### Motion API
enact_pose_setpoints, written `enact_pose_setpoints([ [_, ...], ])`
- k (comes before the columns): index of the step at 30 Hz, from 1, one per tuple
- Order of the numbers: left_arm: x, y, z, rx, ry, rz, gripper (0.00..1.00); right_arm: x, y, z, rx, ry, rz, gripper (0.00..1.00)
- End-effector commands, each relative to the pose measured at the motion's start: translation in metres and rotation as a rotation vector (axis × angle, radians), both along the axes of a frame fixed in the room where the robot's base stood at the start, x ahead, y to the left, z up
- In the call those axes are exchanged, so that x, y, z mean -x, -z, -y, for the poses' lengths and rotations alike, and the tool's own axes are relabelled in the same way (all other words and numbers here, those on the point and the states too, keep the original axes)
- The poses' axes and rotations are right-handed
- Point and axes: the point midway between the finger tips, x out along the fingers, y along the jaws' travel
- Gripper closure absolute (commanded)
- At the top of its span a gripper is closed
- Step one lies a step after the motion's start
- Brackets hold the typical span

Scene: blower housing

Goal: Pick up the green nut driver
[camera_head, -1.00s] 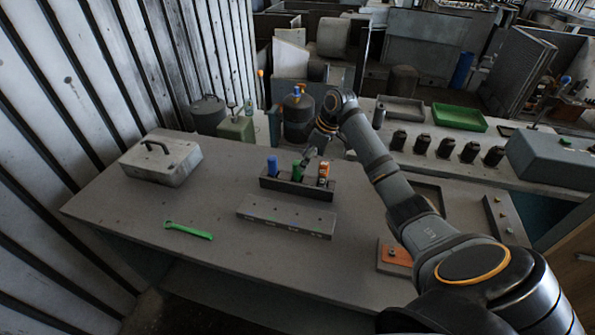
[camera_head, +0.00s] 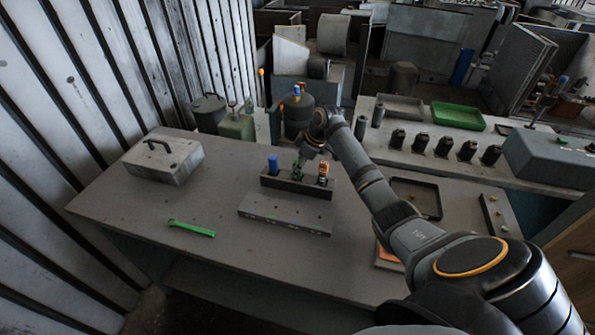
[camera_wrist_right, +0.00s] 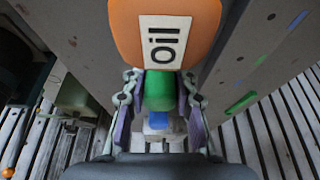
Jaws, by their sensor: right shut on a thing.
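The green nut driver (camera_head: 298,171) stands in a dark rack (camera_head: 296,188) on the table, between a blue-handled tool (camera_head: 272,165) and an orange-and-black item (camera_head: 323,172). My right gripper (camera_head: 300,164) is down over it and hides most of its handle. In the right wrist view the green handle (camera_wrist_right: 160,90) sits between the two fingers, which are shut on it. The blue handle (camera_wrist_right: 158,124) shows just beyond, and the orange item with an "oil" label (camera_wrist_right: 165,35) is close on the other side. My left gripper is not in view.
A grey block with holes (camera_head: 285,213) lies in front of the rack. A green wrench (camera_head: 191,228) lies at the left front, and a grey case (camera_head: 164,160) stands at the back left. The table between them is clear.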

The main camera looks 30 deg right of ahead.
Motion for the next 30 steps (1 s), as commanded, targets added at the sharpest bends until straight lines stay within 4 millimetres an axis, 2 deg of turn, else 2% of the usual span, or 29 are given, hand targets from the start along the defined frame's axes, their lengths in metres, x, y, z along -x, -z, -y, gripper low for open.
enact_pose_setpoints([
  [8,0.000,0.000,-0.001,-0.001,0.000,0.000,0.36,0.000,0.000,0.000,0.000,0.000,0.000,1.00],
  [11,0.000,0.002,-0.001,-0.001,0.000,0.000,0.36,-0.001,-0.006,0.001,0.002,0.000,0.003,1.00],
  [22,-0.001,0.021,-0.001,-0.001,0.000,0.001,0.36,-0.001,-0.083,0.000,0.000,0.000,0.004,1.00],
  [25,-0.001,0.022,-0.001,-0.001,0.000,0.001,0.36,-0.001,-0.095,0.000,-0.001,0.000,0.002,1.00],
  [30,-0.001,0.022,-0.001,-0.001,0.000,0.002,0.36,0.000,-0.101,0.000,-0.001,0.001,0.001,1.00],
])
